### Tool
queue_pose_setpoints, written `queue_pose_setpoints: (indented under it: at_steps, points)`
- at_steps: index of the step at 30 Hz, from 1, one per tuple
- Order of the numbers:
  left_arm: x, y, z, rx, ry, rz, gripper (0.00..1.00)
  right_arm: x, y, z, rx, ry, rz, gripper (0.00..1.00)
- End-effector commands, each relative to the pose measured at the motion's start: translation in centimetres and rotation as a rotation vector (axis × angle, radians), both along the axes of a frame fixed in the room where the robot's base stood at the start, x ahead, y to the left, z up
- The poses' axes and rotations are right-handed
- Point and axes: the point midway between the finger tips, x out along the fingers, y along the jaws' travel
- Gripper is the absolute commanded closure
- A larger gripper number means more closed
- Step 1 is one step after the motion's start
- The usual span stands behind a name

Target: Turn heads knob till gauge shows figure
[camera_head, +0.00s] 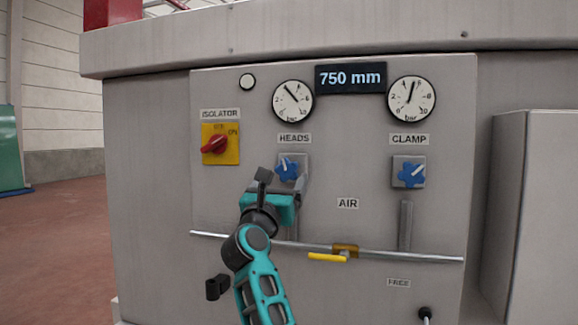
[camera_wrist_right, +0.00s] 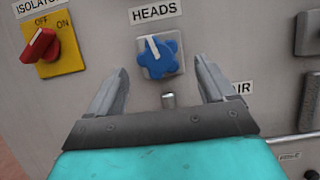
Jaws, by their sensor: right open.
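The blue lobed HEADS knob (camera_head: 289,168) sits under its label on the grey panel. In the right wrist view the knob (camera_wrist_right: 158,60) has its white pointer up and slightly left. The HEADS gauge (camera_head: 293,101) above it has its needle pointing to the upper left; its exact figure is too small to read. My right gripper (camera_head: 282,184) is open and empty just below the knob. In the right wrist view the fingers of my right gripper (camera_wrist_right: 160,80) are spread either side of the knob's lower part, apart from it. My left gripper is not in view.
A red ISOLATOR switch (camera_head: 215,145) on a yellow plate is left of the knob. The blue CLAMP knob (camera_head: 411,172) and CLAMP gauge (camera_head: 411,99) are at right. A display (camera_head: 350,78) reads 750 mm. A rail (camera_head: 400,254) and yellow lever (camera_head: 327,257) lie below.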

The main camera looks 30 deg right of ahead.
Motion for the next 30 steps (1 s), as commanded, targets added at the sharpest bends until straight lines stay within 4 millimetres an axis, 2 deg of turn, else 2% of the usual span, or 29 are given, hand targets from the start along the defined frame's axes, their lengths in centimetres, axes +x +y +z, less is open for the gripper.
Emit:
queue_pose_setpoints:
  at_steps: [3,9,15,24,30]
  points:
    - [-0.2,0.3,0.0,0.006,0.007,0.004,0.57,1.6,-1.9,1.2,-0.003,0.001,-0.002,0.17]
    - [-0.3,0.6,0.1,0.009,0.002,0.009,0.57,3.4,-4.0,2.3,-0.003,0.001,-0.001,0.17]
    - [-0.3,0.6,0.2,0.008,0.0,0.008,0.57,4.2,-4.9,2.7,-0.002,0.0,0.001,0.17]
    - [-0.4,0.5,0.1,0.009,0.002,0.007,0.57,4.3,-5.0,2.7,-0.002,0.001,0.001,0.17]
    - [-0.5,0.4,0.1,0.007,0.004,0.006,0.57,4.3,-5.0,2.7,-0.002,0.001,0.0,0.36]
